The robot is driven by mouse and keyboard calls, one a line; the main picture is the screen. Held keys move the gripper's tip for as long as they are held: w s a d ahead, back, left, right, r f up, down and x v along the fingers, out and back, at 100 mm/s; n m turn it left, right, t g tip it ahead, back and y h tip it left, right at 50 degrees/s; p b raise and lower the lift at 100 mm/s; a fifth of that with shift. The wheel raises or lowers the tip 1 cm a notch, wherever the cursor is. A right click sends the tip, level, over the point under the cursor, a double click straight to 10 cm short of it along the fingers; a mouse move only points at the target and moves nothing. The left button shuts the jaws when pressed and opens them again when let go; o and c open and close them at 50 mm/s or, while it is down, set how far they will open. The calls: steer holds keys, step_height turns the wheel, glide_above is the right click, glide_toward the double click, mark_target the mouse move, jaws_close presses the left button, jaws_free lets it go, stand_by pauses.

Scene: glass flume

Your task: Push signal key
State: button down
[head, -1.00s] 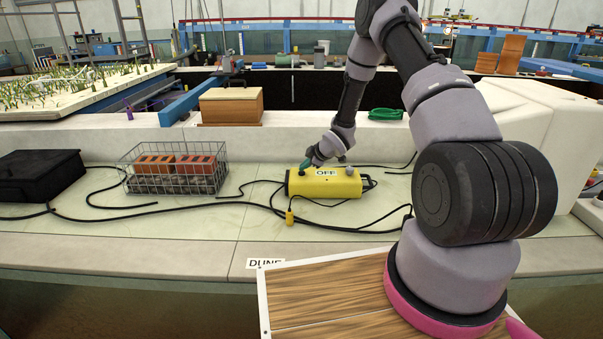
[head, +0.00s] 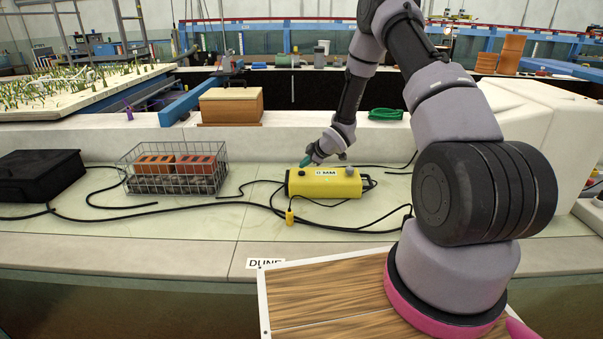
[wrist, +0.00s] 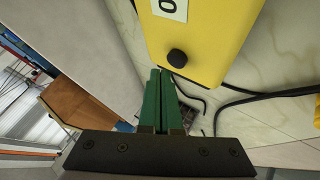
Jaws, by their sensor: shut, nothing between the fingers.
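The yellow control box (head: 325,187) lies on the pale tiled ledge. A white label on it reads "0 MM" in the head view. A round black key (wrist: 177,58) sits on the box's top near one end in the wrist view, with part of the label showing a "0". My gripper (head: 305,163) is at the left end of the box in the head view. Its green fingers (wrist: 160,75) are shut and empty, with their tips close to the black key. I cannot tell whether they touch it.
Black cables (head: 262,205) run over the ledge around the box. A wire basket with bricks (head: 174,170) and a black case (head: 40,176) stand to the left. A wooden box (head: 231,106) is behind. The ledge between basket and yellow box is mostly clear.

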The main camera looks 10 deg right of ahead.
steer(key=shift+r, duration=0.15)
steer(key=shift+r, duration=3)
step_height(320, 180, up, 15)
steer(key=m+h, duration=0.3)
steer(key=m, duration=0.1)
glide_above(304, 173)
steer(key=s+d, duration=0.3)
steer(key=d, duration=0.2)
steer(key=s+d+r+m+h, duration=0.1)
steer(key=s+d+r+m, duration=0.15)
steer(key=s+r, duration=0.4)
steer(key=s+d+r+m+h, duration=0.1)
steer(key=s+r+m, duration=0.35)
steer(key=r, duration=0.35)
steer(key=s+a+r+m+y, duration=0.1)
steer(key=s+r+m, duration=0.1)
steer(key=s, duration=0.7)
steer(key=s+a+r+m, duration=0.1)
steer(key=s+r+m, duration=0.2)
steer(key=s, duration=0.6)
steer(key=s+a+r+m+g+y, duration=0.1)
steer(key=s+r+m, duration=0.2)
steer(key=s, duration=0.7)
steer(key=shift+a+y, duration=0.25)
steer(key=shift+y, duration=0.05)
